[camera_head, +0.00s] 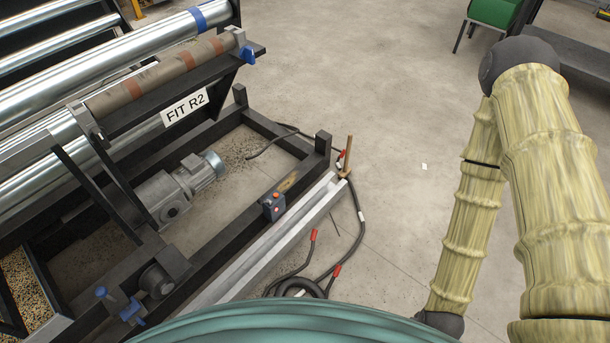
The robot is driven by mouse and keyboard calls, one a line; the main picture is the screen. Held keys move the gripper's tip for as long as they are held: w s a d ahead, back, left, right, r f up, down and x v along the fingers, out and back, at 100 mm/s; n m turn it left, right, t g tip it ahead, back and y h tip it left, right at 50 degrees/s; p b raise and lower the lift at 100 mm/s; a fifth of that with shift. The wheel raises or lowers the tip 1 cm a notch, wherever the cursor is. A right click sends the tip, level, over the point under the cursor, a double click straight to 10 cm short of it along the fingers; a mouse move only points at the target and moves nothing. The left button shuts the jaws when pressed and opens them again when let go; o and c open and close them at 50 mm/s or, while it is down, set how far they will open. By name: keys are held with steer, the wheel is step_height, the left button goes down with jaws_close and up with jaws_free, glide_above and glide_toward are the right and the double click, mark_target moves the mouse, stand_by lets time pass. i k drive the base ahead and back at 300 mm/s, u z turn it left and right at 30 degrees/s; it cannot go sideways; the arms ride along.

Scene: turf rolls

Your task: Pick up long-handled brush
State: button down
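I cannot make out a long-handled brush for certain. A short brown wooden stick (348,154) stands near the end of a long grey metal beam (262,245), beside the corner of the black machine frame. It could be part of a brush handle, but no bristles show. My arm, in a pale yellow ribbed sleeve, fills the right side of the head view. My gripper is not in view.
A roller machine (133,117) labelled "FIT R2" with a motor (172,197) fills the left. Black cables with red ends (300,285) lie on the floor beside the beam. A green-topped stand (494,12) is at the back right.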

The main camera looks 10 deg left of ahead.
mark_target(346, 170)
steer(key=z, duration=0.9)
steer(key=i, duration=1.7)
steer(key=z, duration=0.9)
steer(key=i, duration=1.35)
steer(key=u, duration=3)
